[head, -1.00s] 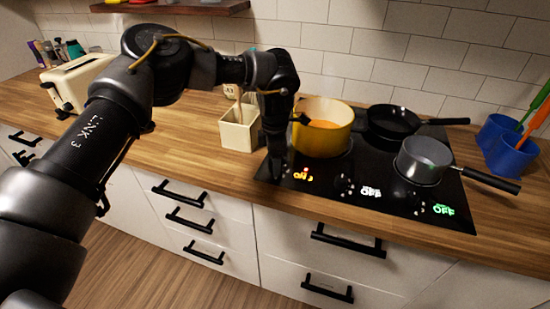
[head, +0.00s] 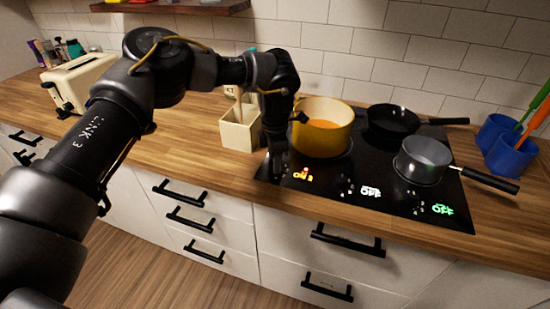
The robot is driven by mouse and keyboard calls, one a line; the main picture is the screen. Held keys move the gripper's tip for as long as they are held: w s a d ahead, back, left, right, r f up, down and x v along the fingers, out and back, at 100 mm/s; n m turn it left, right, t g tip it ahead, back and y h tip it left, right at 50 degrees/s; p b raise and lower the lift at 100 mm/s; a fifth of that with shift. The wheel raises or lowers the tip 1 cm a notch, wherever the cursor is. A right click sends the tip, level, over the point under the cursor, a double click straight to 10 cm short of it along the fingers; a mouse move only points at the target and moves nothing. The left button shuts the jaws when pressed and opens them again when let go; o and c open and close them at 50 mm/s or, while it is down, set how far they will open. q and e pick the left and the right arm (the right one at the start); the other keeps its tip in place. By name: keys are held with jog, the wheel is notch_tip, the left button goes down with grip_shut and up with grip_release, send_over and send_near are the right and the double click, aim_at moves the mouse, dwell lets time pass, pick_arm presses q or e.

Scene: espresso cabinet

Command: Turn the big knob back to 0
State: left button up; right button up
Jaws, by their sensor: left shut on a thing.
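A black cooktop (head: 385,165) is set in the wooden counter, with lit signs along its front. The leftmost sign (head: 302,174) glows orange and yellow and reads ON; a small mark beside it is too small to read surely. My left gripper (head: 275,172) points down at the cooktop's front left corner, just left of that sign. It is shut on the big knob, which the gripper hides. A small knob (head: 345,185) stands beside a white OFF sign (head: 371,191), and another knob (head: 416,204) beside a green OFF sign (head: 442,209). My right gripper is out of view.
A yellow pot (head: 322,138) with orange contents stands right behind my left gripper. A black pan (head: 394,120) and a grey saucepan (head: 424,165) are farther right. A cream utensil box (head: 239,131) stands close on the left.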

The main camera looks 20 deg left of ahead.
pick_arm(q)
jog(key=n, duration=0.2)
jog(key=shift+r+n+p, duration=0.1)
jog(key=shift+n+p, duration=0.2)
jog(key=shift+p, duration=0.05)
jog(key=n, duration=0.3)
jog(key=shift+d+n+p, duration=0.1)
jog(key=shift+n+p, duration=0.2)
jog(key=shift+p, duration=0.1)
jog(key=n, duration=0.2)
jog(key=shift+n, duration=0.3)
jog(key=n+p, duration=0.1)
jog(key=n, duration=0.1)
jog(key=shift+n, duration=0.4)
jog(key=n+p, duration=0.4)
jog(key=n, duration=0.2)
jog(key=shift+r, duration=0.1)
jog(key=n+p, duration=0.2)
jog(key=n, duration=0.3)
jog(key=shift+p, duration=0.4)
jog(key=o, duration=1)
jog(key=shift+d, duration=0.1)
